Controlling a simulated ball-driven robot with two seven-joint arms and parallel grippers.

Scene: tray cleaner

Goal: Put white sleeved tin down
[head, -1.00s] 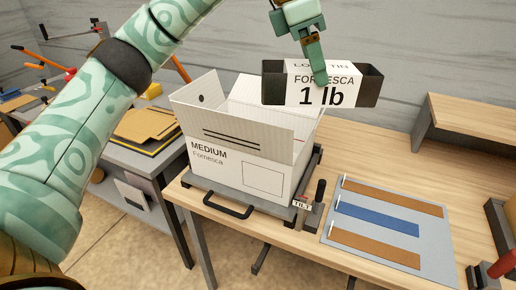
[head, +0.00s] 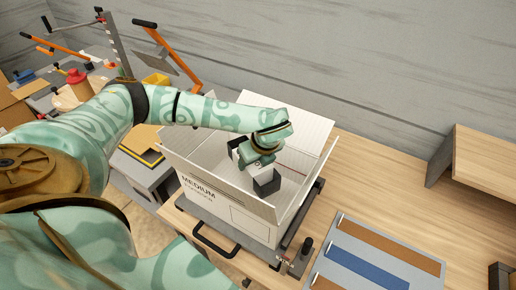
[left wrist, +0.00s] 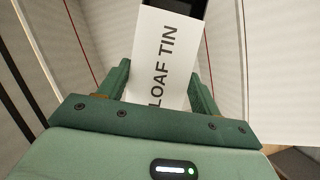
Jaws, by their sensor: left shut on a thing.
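The white-sleeved tin (head: 267,185) is a dark loaf tin with a white paper sleeve; its dark ends show inside the open white carton (head: 232,215) in the head view. My left gripper (head: 256,158) reaches into the carton from above and is shut on the tin, covering much of it. In the left wrist view, the sleeve (left wrist: 165,55) reads "LOAF TIN" and stands between the two green fingers, with white carton walls around it. Whether the tin touches the carton's floor cannot be told. My right gripper is not in view.
The carton's flaps stand open, and it sits on a dark tilt stand (head: 210,242) with a front handle. A grey mat (head: 345,262) with brown and blue strips lies to the right. A wooden shelf (head: 485,165) is at far right. A cluttered grey bench (head: 150,175) stands at left.

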